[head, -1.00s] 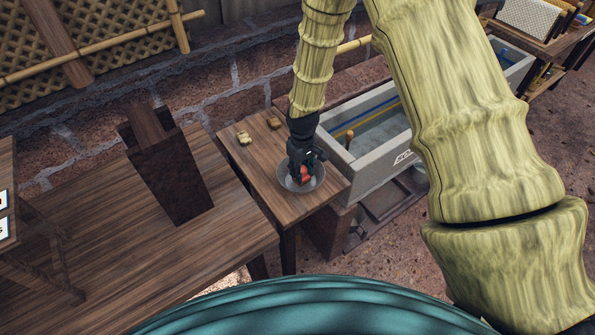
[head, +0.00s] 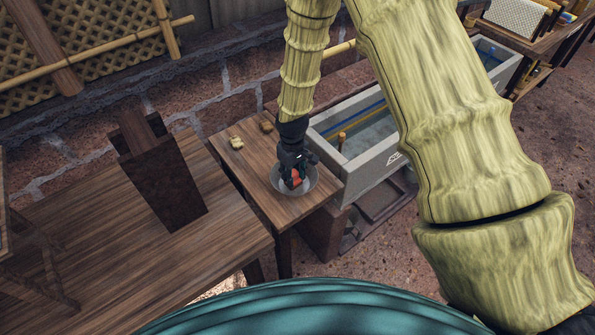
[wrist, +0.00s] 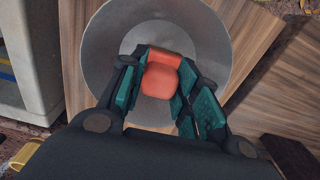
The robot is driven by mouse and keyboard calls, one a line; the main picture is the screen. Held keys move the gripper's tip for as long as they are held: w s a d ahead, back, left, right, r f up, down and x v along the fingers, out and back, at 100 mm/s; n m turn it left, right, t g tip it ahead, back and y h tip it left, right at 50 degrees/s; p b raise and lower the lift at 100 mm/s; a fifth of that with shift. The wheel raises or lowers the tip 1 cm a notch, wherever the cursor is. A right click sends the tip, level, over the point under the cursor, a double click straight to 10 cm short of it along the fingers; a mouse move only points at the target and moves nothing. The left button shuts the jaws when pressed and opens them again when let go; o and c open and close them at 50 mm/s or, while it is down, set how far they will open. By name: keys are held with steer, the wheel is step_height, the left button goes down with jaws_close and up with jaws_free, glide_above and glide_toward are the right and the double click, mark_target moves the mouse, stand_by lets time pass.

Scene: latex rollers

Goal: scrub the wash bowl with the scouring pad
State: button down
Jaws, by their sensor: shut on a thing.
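The wash bowl (head: 309,187) is a round grey metal bowl on the small wooden side table. It also shows in the wrist view (wrist: 105,45), below my gripper. My gripper (head: 293,178) is down inside the bowl. In the wrist view my gripper (wrist: 160,85) is shut on an orange-red block, the scouring pad (wrist: 161,82). The pad is over the middle of the bowl. Whether its underside touches the bowl's floor is hidden.
Two small tan and brown pieces (head: 236,142) lie at the table's back left. A grey stone trough (head: 375,165) of water stands close on the right. A larger wooden table (head: 110,250) with a dark tapered box (head: 170,185) is on the left.

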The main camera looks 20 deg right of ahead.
steer(key=shift+s+a+f, duration=0.1)
steer(key=shift+s+a, duration=0.2)
steer(key=shift+a, duration=0.4)
steer(key=shift+w+d+r+p, duration=0.1)
steer(key=shift+w+d, duration=0.1)
steer(key=shift+d, duration=0.4)
steer(key=shift+w+d+r+p, duration=0.1)
steer(key=shift+w+d, duration=0.1)
steer(key=shift+d, duration=0.4)
steer(key=shift+w+d+p, duration=0.1)
steer(key=shift+w+d, duration=0.1)
steer(key=shift+d, duration=0.4)
steer(key=shift+r, duration=0.15)
step_height(320, 180, up, 8)
steer(key=p, duration=0.4)
steer(key=shift+p, duration=0.4)
steer(key=shift+f, duration=0.3)
steer(key=shift+w+d+f+b, duration=0.25)
steer(key=shift+f+b, duration=0.35)
steer(key=shift+f, duration=0.4)
steer(key=shift+w+d+f+b, duration=0.1)
steer(key=shift+w+f+b, duration=0.35)
steer(key=shift+f, duration=0.5)
steer(key=shift+w+d+f+b, duration=0.2)
steer(key=shift+f+b, duration=0.5)
steer(key=shift+f, duration=0.3)
